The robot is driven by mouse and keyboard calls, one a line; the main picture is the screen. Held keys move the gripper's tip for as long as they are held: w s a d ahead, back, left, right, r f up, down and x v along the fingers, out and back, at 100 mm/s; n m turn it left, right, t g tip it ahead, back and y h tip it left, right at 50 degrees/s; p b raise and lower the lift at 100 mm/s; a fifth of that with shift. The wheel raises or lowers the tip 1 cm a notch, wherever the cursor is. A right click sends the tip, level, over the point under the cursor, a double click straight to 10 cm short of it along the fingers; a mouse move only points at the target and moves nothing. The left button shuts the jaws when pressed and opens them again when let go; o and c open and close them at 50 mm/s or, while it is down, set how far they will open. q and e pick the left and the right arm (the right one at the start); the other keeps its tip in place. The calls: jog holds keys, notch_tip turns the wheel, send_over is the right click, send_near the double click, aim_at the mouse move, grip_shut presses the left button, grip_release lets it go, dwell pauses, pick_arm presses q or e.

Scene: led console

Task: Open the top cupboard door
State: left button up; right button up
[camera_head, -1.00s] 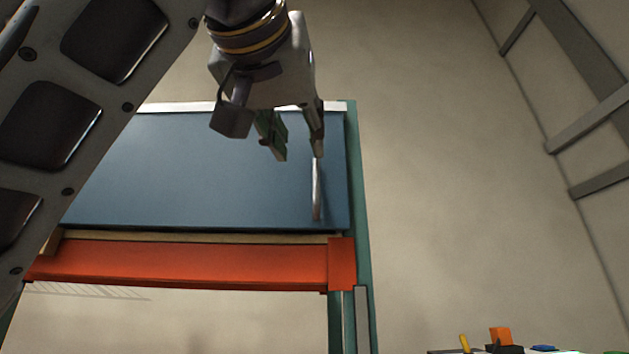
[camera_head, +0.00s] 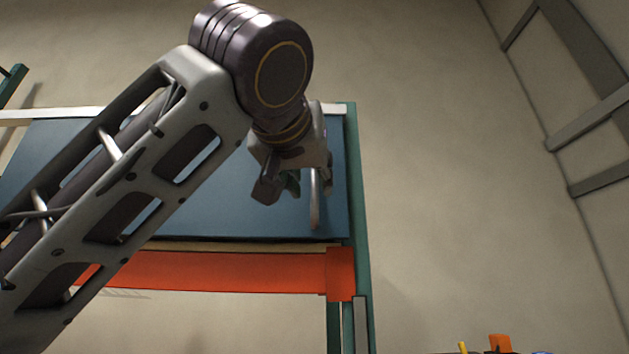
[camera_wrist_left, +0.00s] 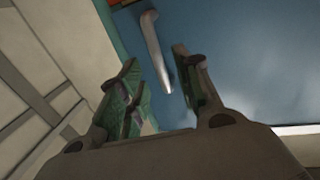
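The top cupboard door is a wide blue panel (camera_head: 225,215) in the head view and looks shut. Its silver bar handle (camera_head: 314,208) stands upright near the door's right edge. My left gripper (camera_head: 309,182) is in front of the door at the handle, its fingers partly hidden by its own wrist. In the left wrist view the blue door (camera_wrist_left: 245,60) fills the right side. There my left gripper (camera_wrist_left: 155,62) is open, with green-padded fingers apart, and the handle (camera_wrist_left: 152,40) shows between the fingertips. Contact cannot be told. My right gripper is out of view.
A teal post (camera_head: 357,200) runs along the cupboard's right side. An orange beam (camera_head: 235,272) crosses below the door. Small items, including an orange block (camera_head: 500,343), show at the bottom right. The wall right of the cupboard is clear.

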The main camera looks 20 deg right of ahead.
aim_at(314, 186)
pick_arm(q)
jog(key=shift+p+x, duration=0.7)
jog(key=shift+x, duration=1.65)
grip_shut()
